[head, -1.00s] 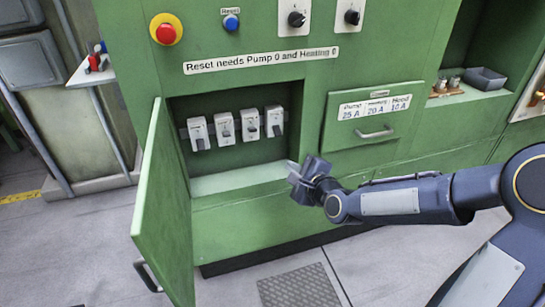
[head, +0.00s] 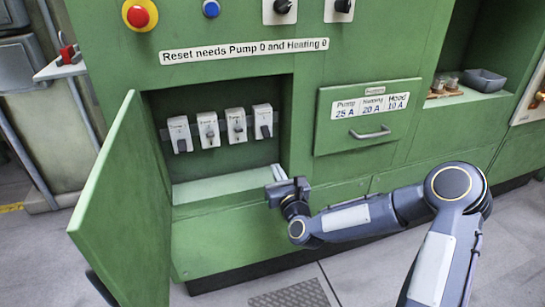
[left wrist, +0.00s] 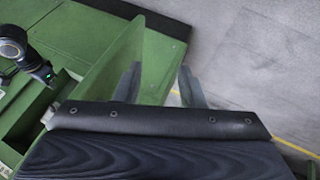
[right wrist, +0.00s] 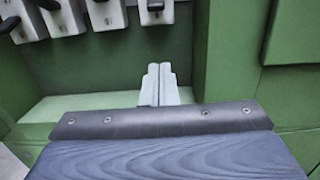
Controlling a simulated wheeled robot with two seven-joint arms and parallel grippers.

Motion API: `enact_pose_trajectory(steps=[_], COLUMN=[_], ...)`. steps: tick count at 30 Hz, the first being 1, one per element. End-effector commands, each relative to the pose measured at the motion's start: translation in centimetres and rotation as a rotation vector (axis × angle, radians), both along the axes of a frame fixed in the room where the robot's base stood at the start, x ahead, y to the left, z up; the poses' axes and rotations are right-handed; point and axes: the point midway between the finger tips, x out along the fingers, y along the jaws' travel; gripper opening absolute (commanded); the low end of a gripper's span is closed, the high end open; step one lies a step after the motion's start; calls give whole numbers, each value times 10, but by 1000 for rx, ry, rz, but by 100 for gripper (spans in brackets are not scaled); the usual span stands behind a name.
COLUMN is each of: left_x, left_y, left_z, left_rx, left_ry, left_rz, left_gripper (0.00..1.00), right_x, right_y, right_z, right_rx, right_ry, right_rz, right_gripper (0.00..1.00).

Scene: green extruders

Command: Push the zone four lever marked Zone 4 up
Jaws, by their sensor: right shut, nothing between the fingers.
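A row of several white switch units sits on the back wall of an open recess in the green cabinet. Their labels are too small to read. The rightmost unit (head: 262,121), likely Zone 4, has a dark lever (head: 265,131) pointing down. In the right wrist view that unit (right wrist: 155,14) is at the top, cut off by the edge. My right gripper (head: 276,172) is at the recess's lower right front, below the rightmost unit. Its fingers (right wrist: 158,70) are together, empty, and apart from the switches. My left gripper (left wrist: 160,82) is open and empty; the head view does not show it.
The recess's green door (head: 122,205) stands open on the left. A pale ledge (head: 225,184) forms the recess floor. A drawer (head: 367,116) with a handle is to the right. Knobs and a red button (head: 139,14) are above. The recess is otherwise clear.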

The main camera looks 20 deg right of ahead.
Motion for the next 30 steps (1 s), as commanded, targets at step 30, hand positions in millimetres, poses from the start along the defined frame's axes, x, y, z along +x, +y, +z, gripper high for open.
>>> enact_pose_trajectory(steps=[30], left_x=[0], left_y=[0], left_z=[-9], left_rx=[0], left_ry=[0], left_rz=[0], left_gripper=[36], right_x=[76], right_y=[3], right_z=[45], right_rx=[-1], right_ry=[0], right_rz=[1], right_gripper=[0])
